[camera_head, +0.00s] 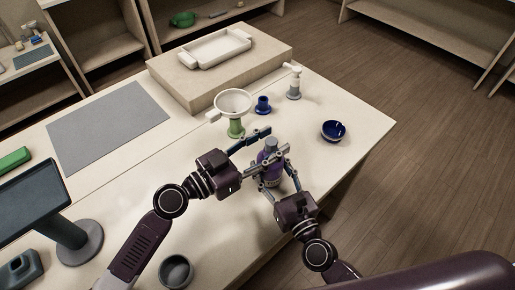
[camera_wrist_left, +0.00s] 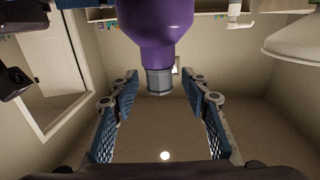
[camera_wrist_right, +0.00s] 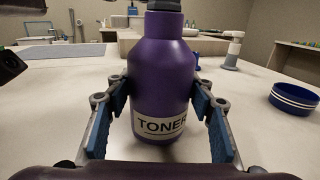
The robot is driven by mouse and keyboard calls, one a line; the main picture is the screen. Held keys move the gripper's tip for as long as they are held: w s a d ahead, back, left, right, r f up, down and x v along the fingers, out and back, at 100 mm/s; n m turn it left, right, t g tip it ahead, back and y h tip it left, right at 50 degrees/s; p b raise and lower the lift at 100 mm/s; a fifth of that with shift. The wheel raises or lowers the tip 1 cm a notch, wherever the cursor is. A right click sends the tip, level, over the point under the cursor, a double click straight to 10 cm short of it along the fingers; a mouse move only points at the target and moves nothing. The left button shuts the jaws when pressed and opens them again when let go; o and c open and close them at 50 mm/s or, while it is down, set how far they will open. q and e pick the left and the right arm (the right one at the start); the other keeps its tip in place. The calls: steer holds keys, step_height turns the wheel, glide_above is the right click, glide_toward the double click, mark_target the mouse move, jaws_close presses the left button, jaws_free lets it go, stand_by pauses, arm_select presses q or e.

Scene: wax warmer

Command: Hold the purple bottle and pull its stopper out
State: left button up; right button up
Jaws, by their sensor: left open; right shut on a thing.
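The purple bottle (camera_head: 268,158), with a "TONER" label, stands upright on the table near its front right part. In the right wrist view the bottle (camera_wrist_right: 160,75) sits between the fingers of my right gripper (camera_wrist_right: 160,112), which is shut on its body. The grey stopper (camera_head: 271,143) is in the bottle's neck. In the left wrist view the stopper (camera_wrist_left: 159,82) is between the spread fingers of my left gripper (camera_wrist_left: 165,98), with gaps on both sides. My left gripper (camera_head: 260,142) is open at the height of the bottle's top.
A dark blue dish (camera_head: 333,131) is at the right. A grey cup (camera_head: 176,271) is near the front edge. A white tray (camera_head: 215,49) lies on a raised block.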

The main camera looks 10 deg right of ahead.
mark_target(272, 141)
arm_select(q)
steer(key=shift+w+d, duration=0.1)
steer(key=shift+d, duration=0.1)
jaws_close()
steer(key=c, duration=0.8)
jaws_free()
jaws_close()
steer(key=shift+r, duration=0.4)
steer(key=shift+r, duration=1.3)
